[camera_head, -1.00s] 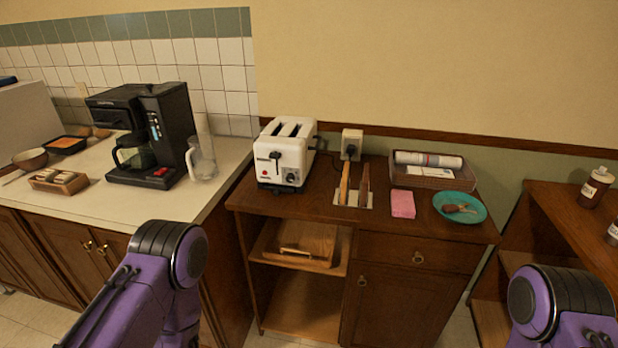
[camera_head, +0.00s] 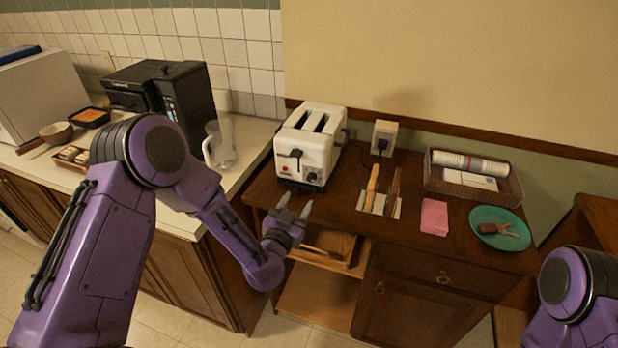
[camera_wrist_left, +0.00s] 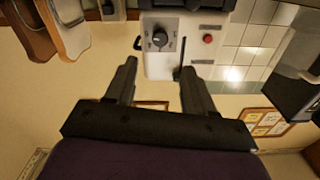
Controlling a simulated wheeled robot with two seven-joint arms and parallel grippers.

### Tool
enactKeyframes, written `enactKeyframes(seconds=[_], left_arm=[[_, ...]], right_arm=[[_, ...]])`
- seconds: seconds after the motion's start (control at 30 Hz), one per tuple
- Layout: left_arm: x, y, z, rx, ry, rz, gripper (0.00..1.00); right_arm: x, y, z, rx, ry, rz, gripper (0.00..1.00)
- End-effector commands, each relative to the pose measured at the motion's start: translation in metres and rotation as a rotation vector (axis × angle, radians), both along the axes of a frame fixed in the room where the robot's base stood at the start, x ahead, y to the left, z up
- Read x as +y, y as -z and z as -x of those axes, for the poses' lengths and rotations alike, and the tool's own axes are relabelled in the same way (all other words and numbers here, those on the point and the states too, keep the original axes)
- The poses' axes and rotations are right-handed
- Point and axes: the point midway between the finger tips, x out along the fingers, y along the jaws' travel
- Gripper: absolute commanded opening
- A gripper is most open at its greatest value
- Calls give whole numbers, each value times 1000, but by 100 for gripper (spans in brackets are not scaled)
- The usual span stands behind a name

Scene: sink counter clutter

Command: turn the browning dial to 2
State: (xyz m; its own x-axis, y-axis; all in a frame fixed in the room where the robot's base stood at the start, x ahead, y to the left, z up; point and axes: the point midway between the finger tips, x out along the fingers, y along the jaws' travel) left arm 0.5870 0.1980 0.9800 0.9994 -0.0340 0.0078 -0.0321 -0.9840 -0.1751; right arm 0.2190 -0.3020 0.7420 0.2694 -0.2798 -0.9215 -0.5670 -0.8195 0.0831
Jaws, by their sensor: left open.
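A white two-slot toaster (camera_head: 307,145) stands on the dark wooden cabinet top in the head view. Its browning dial (camera_head: 312,177) is on the front face at the lower right, beside a black lever. In the left wrist view the dial (camera_wrist_left: 158,40) is a dark round knob with a light pointer mark; its numbers are too small to read. My left gripper (camera_head: 295,206) is open and empty, in front of and just below the toaster's front, apart from the dial. In the left wrist view the dial lies beyond my left fingertips (camera_wrist_left: 158,65). My right gripper is out of view.
A wooden-handled pair of utensils (camera_head: 382,190), a pink sponge (camera_head: 434,217), a teal plate (camera_head: 486,239) and a basket (camera_head: 513,190) are to the right. A glass pitcher (camera_head: 221,148) and a coffee maker (camera_head: 186,100) stand to the left.

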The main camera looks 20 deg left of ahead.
Motion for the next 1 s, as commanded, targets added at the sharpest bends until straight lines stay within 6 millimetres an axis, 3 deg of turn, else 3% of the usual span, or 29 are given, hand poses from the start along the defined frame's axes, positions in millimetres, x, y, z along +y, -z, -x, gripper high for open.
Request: enactKeyframes(seconds=[0.4, 0.6, 0.8, 0.87, 0.97, 1.0], left_arm=[[-3, 1, -83, 6, 0, 0, 54], [-3, 2, -97, 8, 0, 1, 54], [-3, 3, -97, 8, 0, 1, 54], [-3, 3, -97, 8, 0, 1, 37], [-3, 3, -97, 8, 0, 1, 5], [-3, 3, -97, 8, 0, 1, 0]], right_arm=[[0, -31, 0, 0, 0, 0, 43], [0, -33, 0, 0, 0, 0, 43], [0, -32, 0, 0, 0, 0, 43], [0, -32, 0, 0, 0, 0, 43], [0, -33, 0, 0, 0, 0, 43], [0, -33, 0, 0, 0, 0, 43]])
